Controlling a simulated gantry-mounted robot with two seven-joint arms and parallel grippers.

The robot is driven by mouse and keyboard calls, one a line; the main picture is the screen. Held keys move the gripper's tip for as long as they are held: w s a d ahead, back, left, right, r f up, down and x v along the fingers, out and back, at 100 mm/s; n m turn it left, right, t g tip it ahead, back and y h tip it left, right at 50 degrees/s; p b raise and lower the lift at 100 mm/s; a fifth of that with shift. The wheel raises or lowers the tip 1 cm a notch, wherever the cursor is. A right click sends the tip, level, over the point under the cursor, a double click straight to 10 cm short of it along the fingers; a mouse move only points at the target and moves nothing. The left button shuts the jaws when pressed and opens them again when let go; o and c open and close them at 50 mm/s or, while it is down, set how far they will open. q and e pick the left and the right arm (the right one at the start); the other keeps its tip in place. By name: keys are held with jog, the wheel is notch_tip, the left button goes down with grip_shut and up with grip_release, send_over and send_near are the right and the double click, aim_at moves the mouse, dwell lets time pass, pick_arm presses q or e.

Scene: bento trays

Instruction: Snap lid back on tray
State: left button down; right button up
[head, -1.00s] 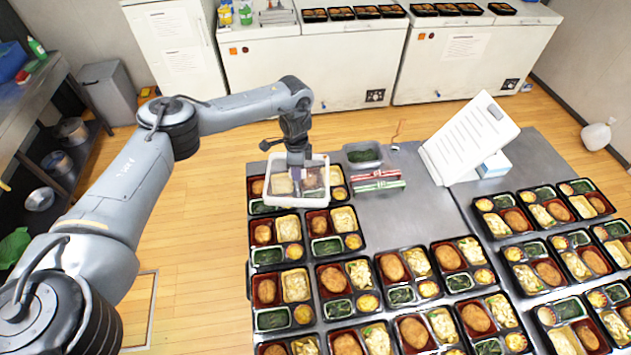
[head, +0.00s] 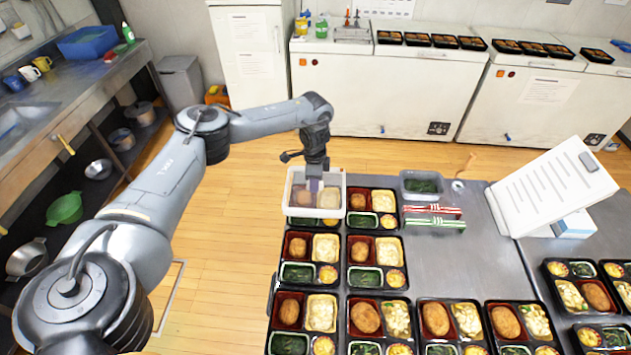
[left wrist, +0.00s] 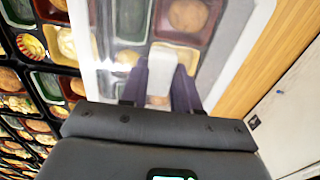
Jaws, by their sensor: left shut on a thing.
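A clear lid with a white rim (head: 303,211) is level over the back left bento tray (head: 311,222) on the steel table. The tray's food shows through the lid, and the tray's front edge shows just below the rim. My left gripper (head: 316,186) points down and is shut on the middle of the lid. In the left wrist view the purple fingers (left wrist: 160,88) pinch a pale tab on the lid (left wrist: 110,55). I cannot tell whether the lid touches the tray. My right gripper is out of view.
Open filled trays (head: 377,262) stand close to the right and in front. Small red and green striped pieces (head: 433,217) and a grey tub of greens (head: 421,187) are at the back. A white clipboard-like panel (head: 555,190) leans at right. Bare table (head: 463,262) lies between.

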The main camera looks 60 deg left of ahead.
pick_arm(q)
notch_tip(320, 180, down, 3)
jog(key=b, duration=0.3)
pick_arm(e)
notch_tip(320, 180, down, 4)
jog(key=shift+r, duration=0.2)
pick_arm(q)
jog(key=shift+f, duration=0.9)
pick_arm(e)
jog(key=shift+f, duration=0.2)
pick_arm(q)
jog(key=shift+p, duration=0.3)
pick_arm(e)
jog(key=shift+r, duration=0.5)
pick_arm(q)
jog(key=shift+f, duration=0.4)
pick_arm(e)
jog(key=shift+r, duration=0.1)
pick_arm(q)
jog(key=shift+f, duration=0.15)
jog(key=shift+f+b, duration=0.3)
jog(key=shift+f, duration=0.45)
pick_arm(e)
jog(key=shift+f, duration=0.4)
pick_arm(q)
jog(key=shift+f, duration=0.15)
jog(key=shift+f, duration=0.1)
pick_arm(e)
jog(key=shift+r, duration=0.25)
